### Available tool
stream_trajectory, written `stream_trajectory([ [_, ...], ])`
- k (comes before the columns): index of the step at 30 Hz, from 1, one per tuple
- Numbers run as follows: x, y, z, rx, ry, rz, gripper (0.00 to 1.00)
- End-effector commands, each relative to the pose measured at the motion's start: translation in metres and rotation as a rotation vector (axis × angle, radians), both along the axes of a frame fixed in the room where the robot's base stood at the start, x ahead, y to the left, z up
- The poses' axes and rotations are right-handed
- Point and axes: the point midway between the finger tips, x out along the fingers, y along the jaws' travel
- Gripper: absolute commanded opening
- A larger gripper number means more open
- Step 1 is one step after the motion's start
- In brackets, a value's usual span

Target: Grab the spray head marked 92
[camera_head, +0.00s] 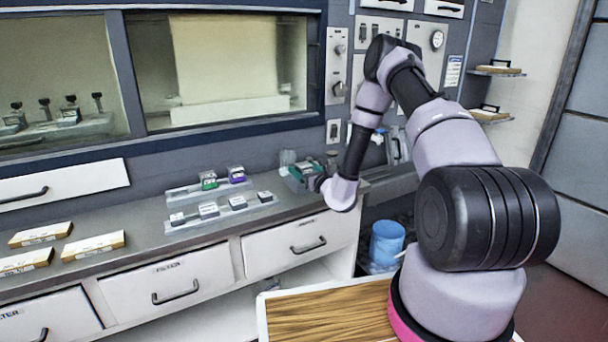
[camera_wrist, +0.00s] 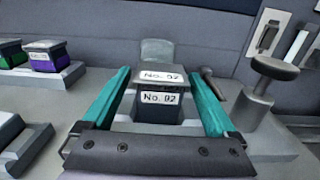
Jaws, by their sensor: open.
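The spray head marked 92 (camera_wrist: 159,98) is a dark block with white "No. 92" labels on its top and front, in the middle of the wrist view. My gripper (camera_wrist: 160,92) is open, with one teal finger on each side of the block and visible space between. In the head view my gripper (camera_head: 301,174) is at the right end of the counter, and the marked block cannot be made out there.
A black-capped post (camera_wrist: 262,85) stands close right of my gripper. Racks with green (camera_head: 208,179) and purple (camera_head: 237,174) heads and several grey ones (camera_head: 208,209) lie to the left on the counter (camera_head: 150,240). A clear cup (camera_head: 288,158) stands behind.

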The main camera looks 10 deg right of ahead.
Motion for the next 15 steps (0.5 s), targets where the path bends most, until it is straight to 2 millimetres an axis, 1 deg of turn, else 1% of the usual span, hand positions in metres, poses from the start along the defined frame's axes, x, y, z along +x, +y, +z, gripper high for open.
stream_trajectory([
  [2,-0.0002,-0.0001,0.0,0.0,0.0,0.0,0.93],
  [3,-0.0003,-0.0002,0.0,0.0,0.0,0.0,0.85],
  [5,-0.0003,-0.0002,0.0,0.0,0.0,0.0,0.62],
  [6,-0.0003,-0.0002,0.0001,0.0,0.0,0.0,0.47],
  [8,-0.0003,-0.0003,0.0001,0.0,0.0,0.0,0.24],
  [9,-0.0003,-0.0003,0.0001,0.0,0.0,0.0,0.08],
  [10,-0.0003,-0.0003,0.0001,0.0,0.0,0.0,0.0],
  [15,-0.0001,-0.0003,0.0007,0.001,-0.002,0.0,0.0],
])
